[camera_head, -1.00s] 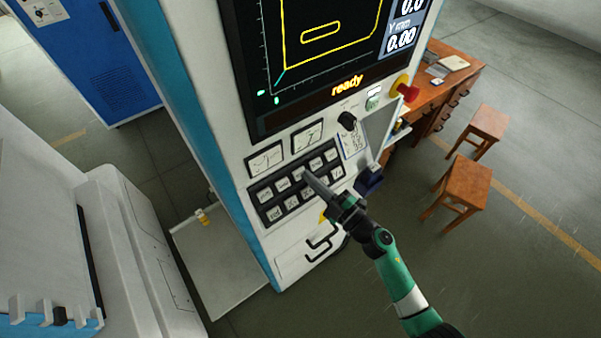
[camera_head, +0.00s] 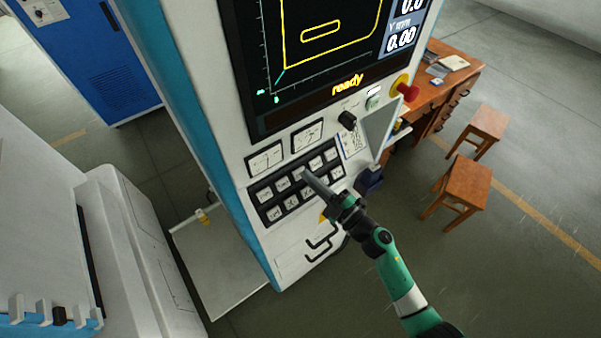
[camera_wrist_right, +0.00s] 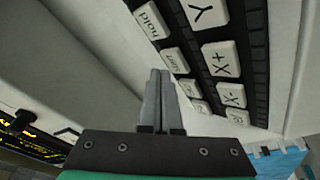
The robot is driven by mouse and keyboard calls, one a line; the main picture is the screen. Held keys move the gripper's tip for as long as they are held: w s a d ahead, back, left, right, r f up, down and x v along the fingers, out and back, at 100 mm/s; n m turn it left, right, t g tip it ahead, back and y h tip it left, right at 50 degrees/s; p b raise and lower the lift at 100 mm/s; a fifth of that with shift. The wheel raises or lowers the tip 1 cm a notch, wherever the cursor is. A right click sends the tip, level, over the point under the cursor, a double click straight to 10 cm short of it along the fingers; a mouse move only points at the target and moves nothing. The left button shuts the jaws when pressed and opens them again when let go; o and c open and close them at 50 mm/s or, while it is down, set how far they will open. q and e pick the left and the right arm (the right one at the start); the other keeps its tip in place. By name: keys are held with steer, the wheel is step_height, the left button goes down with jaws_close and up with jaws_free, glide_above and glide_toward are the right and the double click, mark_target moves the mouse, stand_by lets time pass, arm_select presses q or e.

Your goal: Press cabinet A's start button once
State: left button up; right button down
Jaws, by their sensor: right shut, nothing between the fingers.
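A white and blue cabinet (camera_head: 262,225) carries a dark keypad (camera_head: 253,190) with two rows of pale keys, below a screen (camera_head: 320,60) reading "ready". My right gripper (camera_head: 306,174) is shut and empty, its tips over the upper row of keys. In the right wrist view the shut fingers (camera_wrist_right: 160,76) are near a key (camera_wrist_right: 174,60) beside the "hold" key (camera_wrist_right: 151,20). I cannot tell whether the tips touch it. The start button's label is not readable, and the fingers hide part of the keypad. My left gripper is not in view.
A red emergency stop knob (camera_head: 407,92), a pale green button (camera_head: 373,102) and a black knob (camera_head: 347,120) sit above the keypad. A handle (camera_head: 322,243) is below. A wooden desk (camera_head: 462,84) and two stools (camera_head: 467,181) stand to the right.

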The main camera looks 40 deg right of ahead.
steer(key=shift+w+f, duration=0.2)
steer(key=shift+w, duration=0.05)
steer(key=shift+w+f+b, duration=0.25)
steer(key=shift+w+b, duration=0.1)
stand_by(0.6)
steer(key=shift+s+r, duration=0.1)
steer(key=shift+s+r+p, duration=0.4)
steer(key=shift+s+p, duration=0.2)
steer(key=shift+p, duration=0.25)
steer(key=s+r+p, duration=0.1)
steer(key=s+p, duration=0.1)
steer(key=s+r+p, duration=0.2)
steer(key=shift+a, duration=0.2)
stand_by(0.8)
